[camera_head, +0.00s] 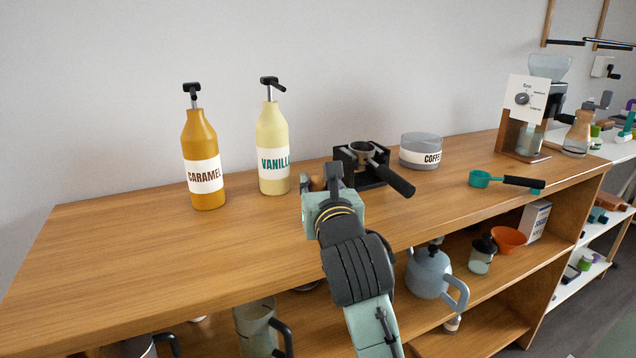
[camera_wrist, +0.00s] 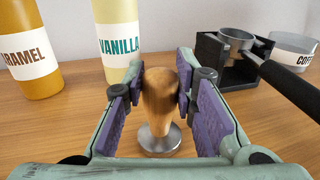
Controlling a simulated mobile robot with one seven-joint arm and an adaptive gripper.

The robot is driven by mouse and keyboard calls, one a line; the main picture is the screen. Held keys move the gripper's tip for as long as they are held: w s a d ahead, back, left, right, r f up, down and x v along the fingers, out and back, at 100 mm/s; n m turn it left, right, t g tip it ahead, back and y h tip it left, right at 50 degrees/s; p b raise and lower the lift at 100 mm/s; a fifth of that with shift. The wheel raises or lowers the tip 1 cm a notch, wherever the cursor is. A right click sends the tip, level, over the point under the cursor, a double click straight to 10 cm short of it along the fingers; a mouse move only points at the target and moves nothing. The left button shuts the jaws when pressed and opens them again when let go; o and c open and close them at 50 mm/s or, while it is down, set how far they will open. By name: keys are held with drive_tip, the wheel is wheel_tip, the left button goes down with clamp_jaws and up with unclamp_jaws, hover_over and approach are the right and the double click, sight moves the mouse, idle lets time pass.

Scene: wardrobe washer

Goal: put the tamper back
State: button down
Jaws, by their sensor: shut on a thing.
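The tamper (camera_wrist: 159,104) has a brown wooden handle and a round metal base. In the wrist view it is upright, with its base low at or just above the wooden counter; I cannot tell whether it touches. My gripper (camera_wrist: 161,92) is shut on the handle, one purple-padded finger on each side. In the head view my gripper (camera_head: 322,178) is over the counter in front of the vanilla bottle, and mostly hides the tamper. A black stand (camera_head: 352,170) with a portafilter (camera_head: 390,174) on it is just right of my gripper.
The caramel bottle (camera_head: 203,165) and vanilla bottle (camera_head: 272,150) stand behind to the left. The counter (camera_head: 120,250) is clear at left. Shelves below hold a kettle (camera_head: 428,272).

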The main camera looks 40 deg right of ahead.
drive_tip(key=shift+f, duration=0.1)
drive_tip(key=c, duration=1.2)
unclamp_jaws()
drive_tip(key=shift+o, duration=0.2)
drive_tip(key=shift+o, duration=1.2)
drive_tip(key=v, duration=0.7)
drive_tip(key=shift+s+a, duration=0.1)
drive_tip(key=shift+s, duration=0.15)
